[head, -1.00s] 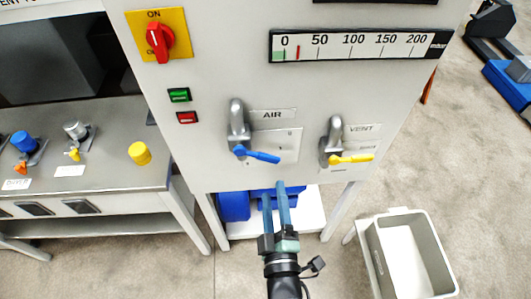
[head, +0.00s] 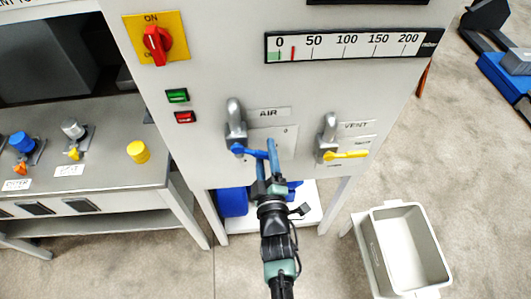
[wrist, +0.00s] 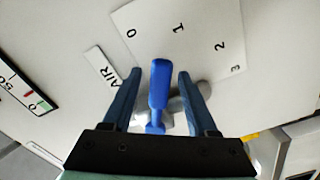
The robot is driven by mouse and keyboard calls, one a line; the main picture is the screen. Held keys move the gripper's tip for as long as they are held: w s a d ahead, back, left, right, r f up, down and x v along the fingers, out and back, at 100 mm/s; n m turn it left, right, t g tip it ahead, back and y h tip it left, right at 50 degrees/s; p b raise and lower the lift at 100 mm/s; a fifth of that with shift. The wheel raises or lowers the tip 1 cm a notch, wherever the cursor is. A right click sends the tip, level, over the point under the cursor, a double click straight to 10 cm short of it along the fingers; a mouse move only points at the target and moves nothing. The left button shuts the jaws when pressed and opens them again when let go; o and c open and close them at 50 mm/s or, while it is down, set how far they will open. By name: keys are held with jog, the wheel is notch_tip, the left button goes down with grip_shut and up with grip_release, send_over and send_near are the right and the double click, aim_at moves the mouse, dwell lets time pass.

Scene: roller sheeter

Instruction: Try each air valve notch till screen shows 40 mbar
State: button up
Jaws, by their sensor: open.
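The blue air valve handle (head: 250,151) sits on a grey pipe fitting below the AIR label (head: 268,113) on the machine's front panel. In the wrist view the blue handle (wrist: 159,85) stands between my two fingers, with a gap on each side. My gripper (wrist: 155,90) is open around it, not clamped. The notch plate (wrist: 190,60) shows 0, 1, 2 and 3; the handle seems to point between 0 and 1, but I cannot tell its exact notch. The screen (head: 350,45) shows a green bar near 0 and a red mark between 0 and 50.
The yellow vent handle (head: 346,155) lies to the right of the air valve. A red ON switch (head: 157,45) and green (head: 177,96) and red (head: 185,117) buttons are at left. A pale bin (head: 440,270) stands on the floor at lower right.

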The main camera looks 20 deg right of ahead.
grip_shut()
dwell(1.4)
